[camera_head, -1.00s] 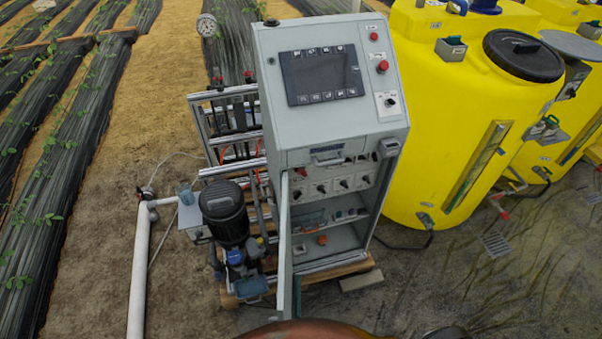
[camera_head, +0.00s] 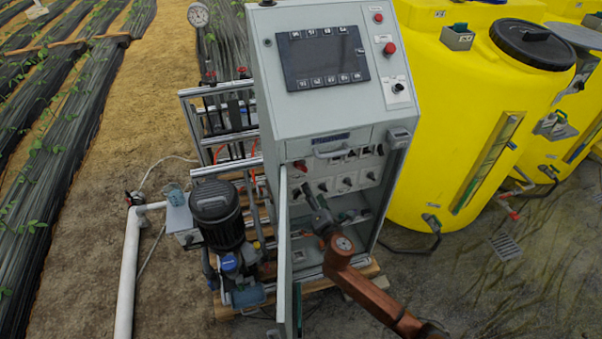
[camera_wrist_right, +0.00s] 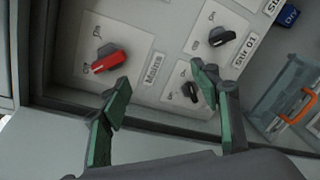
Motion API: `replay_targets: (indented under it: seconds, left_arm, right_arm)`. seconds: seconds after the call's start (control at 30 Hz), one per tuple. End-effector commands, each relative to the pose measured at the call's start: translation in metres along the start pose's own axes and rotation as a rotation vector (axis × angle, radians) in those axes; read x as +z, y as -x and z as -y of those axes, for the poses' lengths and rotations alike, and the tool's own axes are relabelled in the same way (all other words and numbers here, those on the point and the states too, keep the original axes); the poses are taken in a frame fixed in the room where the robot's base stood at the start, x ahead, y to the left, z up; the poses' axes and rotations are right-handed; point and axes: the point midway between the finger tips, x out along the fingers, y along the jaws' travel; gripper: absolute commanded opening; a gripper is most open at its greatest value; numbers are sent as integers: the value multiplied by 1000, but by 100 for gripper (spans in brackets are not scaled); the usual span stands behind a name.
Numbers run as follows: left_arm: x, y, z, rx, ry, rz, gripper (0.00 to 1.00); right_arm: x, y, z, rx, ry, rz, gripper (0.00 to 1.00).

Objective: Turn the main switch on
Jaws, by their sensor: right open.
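The main switch (camera_wrist_right: 107,61) is a red knob on a white plate labelled "Mains" in the wrist view. In the head view it is a small red spot (camera_head: 300,166) at the upper left of the cabinet opening. My right gripper (camera_wrist_right: 160,82) is open and empty, its green-padded fingers spread below and to the right of the red knob, apart from it as far as I can tell. In the head view my right gripper (camera_head: 312,196) reaches into the open cabinet below the switch row. My left gripper is not in view.
A black switch (camera_wrist_right: 221,36) and another black knob (camera_wrist_right: 190,91) sit right of the main switch. The open cabinet door (camera_head: 284,260) stands left of my arm. A pump (camera_head: 218,215) is at the left, a yellow tank (camera_head: 455,130) at the right.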

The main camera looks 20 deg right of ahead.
Motion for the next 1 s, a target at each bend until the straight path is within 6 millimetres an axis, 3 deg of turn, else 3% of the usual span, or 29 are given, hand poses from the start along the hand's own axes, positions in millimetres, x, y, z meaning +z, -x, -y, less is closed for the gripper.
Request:
replay_targets:
  seconds: [0.03,0.1,0.2,0.7,1.0]
  left_arm:
    - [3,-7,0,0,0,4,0]
    - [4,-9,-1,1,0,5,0]
    - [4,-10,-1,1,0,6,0]
    - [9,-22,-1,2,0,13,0]
    - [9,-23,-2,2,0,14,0]
  right_arm:
    - [8,2,-23,46,48,24,57]
    - [17,7,-47,88,98,51,57]
    - [24,9,-64,115,131,71,57]
    - [28,-56,-73,117,133,72,57]
    - [30,-66,-75,117,131,71,57]
